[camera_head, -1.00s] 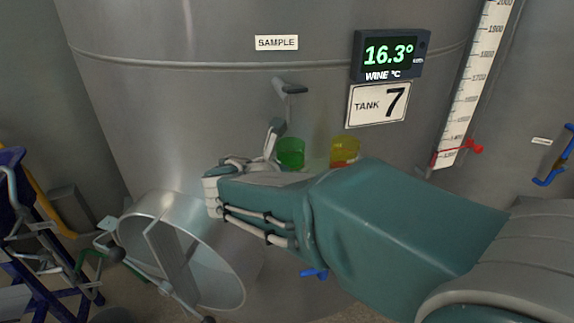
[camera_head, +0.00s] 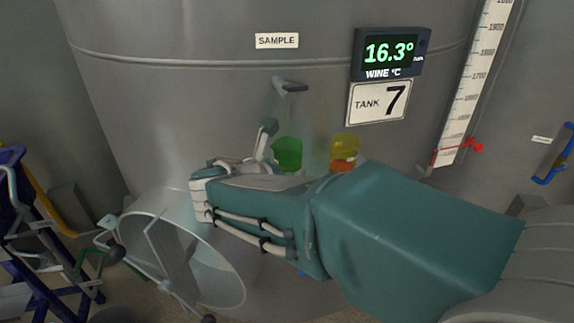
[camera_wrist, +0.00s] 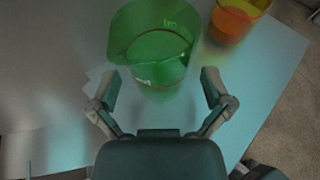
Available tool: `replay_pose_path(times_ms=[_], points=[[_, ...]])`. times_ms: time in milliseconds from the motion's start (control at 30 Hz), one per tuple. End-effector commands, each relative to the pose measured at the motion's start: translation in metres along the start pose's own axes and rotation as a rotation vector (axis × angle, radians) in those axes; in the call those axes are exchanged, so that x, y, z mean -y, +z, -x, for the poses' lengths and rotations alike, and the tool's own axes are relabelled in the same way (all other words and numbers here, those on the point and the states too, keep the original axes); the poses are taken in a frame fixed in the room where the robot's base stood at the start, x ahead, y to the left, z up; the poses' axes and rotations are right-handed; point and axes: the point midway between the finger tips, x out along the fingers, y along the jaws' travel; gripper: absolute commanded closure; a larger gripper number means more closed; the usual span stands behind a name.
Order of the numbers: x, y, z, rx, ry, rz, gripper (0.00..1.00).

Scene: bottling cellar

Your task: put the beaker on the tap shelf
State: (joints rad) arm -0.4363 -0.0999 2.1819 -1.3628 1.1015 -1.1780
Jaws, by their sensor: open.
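A translucent green beaker (camera_head: 287,152) stands in front of the tank, beyond my gripper. In the wrist view the same green beaker (camera_wrist: 152,40) lies just ahead of my gripper (camera_wrist: 160,88), with its lower part in line with the gap between the spread, empty fingers. Whether the fingers touch it I cannot tell. A yellow beaker with orange-red contents (camera_head: 345,150) stands to its right, and it also shows in the wrist view (camera_wrist: 232,22). A pale flat shelf (camera_wrist: 262,80) shows beneath the beakers. The tap (camera_head: 290,86) sticks out of the tank above the green beaker.
The tank (camera_head: 200,100) fills the background, with a SAMPLE label, a temperature display (camera_head: 390,53) and a level scale. An open round hatch (camera_head: 180,260) is below left of my gripper. A blue ladder-like frame (camera_head: 20,230) stands at far left.

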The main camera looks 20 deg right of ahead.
Motion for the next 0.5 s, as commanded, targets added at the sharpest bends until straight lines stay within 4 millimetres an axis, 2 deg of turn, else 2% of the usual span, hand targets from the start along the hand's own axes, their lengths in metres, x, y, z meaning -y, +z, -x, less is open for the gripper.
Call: replay_pose_path(times_ms=[33, 300, 500], points=[[-0.001, 0.0, 0.012, 0.002, 0.007, -0.001, 0.0], [-0.001, 0.0, 0.064, 0.0, 0.006, -0.001, 0.0], [0.0, 0.0, 0.091, 0.0, 0.003, -0.001, 0.0]])
